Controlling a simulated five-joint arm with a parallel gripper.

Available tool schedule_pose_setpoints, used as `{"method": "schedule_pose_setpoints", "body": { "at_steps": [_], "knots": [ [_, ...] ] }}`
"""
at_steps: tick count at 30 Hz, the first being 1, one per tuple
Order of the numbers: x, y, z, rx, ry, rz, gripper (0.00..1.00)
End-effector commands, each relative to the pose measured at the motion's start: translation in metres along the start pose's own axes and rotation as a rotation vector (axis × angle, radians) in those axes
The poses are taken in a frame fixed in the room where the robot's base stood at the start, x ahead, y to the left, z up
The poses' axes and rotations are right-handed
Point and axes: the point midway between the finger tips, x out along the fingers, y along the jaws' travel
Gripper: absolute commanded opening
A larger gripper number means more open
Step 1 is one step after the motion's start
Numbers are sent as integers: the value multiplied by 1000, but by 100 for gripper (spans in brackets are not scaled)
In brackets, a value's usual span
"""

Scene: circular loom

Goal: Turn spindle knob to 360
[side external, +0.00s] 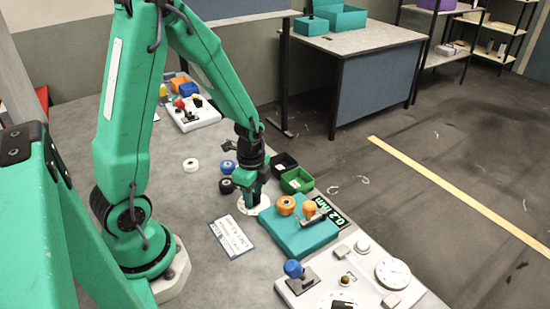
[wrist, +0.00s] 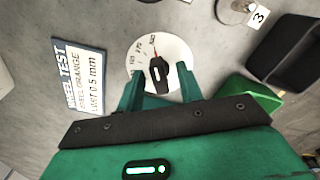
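The spindle knob (wrist: 159,76) is black and sits on a round white dial (wrist: 174,46) with small printed numbers, too small to read surely. A thin red mark shows just above the knob in the wrist view. My gripper (wrist: 160,78) is open, one finger on each side of the knob, with gaps visible between fingers and knob. In the side view my gripper (side external: 251,203) points down over the white dial (side external: 265,207), and hides the knob.
An orange wheel (side external: 286,205) sits on a teal fixture (side external: 298,236) with a 0.2 mm display (side external: 336,213). A wheel test card (side external: 231,238) lies in front. Green (side external: 296,181) and black (side external: 285,163) bins stand behind; loose wheels (side external: 228,167) lie left. A control panel (side external: 350,268) is at front right.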

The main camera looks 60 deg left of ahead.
Motion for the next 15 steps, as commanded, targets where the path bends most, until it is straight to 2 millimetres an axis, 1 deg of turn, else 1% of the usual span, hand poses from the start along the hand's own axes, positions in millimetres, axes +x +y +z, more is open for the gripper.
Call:
{"method": "schedule_pose_setpoints", "body": {
  "at_steps": [8, 11, 15],
  "knots": [
    [-1, 0, 0, -2, 0, 0, 36],
    [-6, 0, 0, -2, 1, -2, 36],
    [-19, -1, 0, -2, 1, -4, 36]
  ]
}}
